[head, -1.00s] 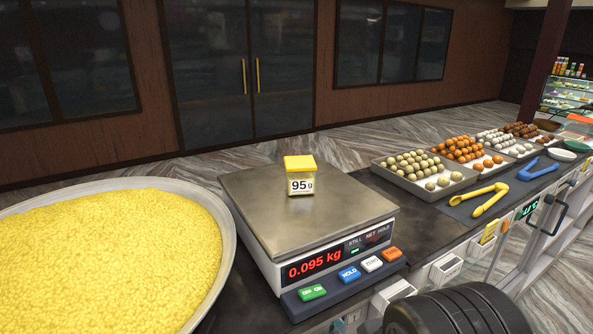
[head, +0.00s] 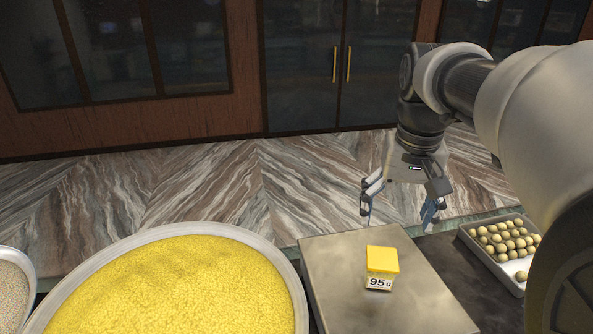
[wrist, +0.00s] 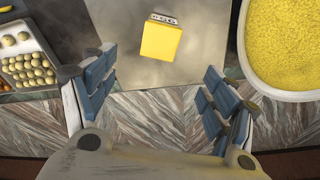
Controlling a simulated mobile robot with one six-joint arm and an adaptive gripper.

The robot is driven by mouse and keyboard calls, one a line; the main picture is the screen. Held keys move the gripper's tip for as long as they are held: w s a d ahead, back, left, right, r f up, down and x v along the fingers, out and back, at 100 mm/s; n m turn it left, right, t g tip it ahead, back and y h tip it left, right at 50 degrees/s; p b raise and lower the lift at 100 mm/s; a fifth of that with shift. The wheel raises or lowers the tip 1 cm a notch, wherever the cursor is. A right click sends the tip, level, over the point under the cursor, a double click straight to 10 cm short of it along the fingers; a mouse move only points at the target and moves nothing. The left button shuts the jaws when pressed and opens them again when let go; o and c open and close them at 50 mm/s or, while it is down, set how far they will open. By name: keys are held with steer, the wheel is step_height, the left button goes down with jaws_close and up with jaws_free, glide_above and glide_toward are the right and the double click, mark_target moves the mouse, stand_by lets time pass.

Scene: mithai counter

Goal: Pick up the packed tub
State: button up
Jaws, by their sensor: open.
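The packed tub (head: 381,267) is a small tub with a yellow lid and a white "95 g" label. It stands upright on the steel plate of the scale (head: 345,272). In the wrist view the tub (wrist: 161,42) shows its yellow lid at the upper middle, on the plate (wrist: 200,60). My gripper (head: 400,215) is open and empty, above and beyond the far edge of the scale. In the wrist view its blue-padded fingers (wrist: 152,103) are spread wide, with the tub ahead of the gap between them, not touching.
A wide pan of yellow grains (head: 68,325) stands left of the scale. A tray of round sweets (head: 487,262) lies to its right, under my arm. Part of another bowl (head: 31,268) shows at the far left. Patterned floor lies behind the counter.

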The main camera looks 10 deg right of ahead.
mark_target(383, 258)
steer(key=f, duration=0.5)
steer(key=w+f, duration=0.1)
steer(key=f, duration=0.4)
steer(key=w+f, duration=0.1)
steer(key=f, duration=0.5)
steer(key=shift+w+d, duration=0.15)
steer(key=shift+d, duration=0.25)
steer(key=shift+c, duration=0.3)
steer(key=shift+r, duration=0.1)
steer(key=c, duration=1.2)
steer(key=shift+c, duration=0.2)
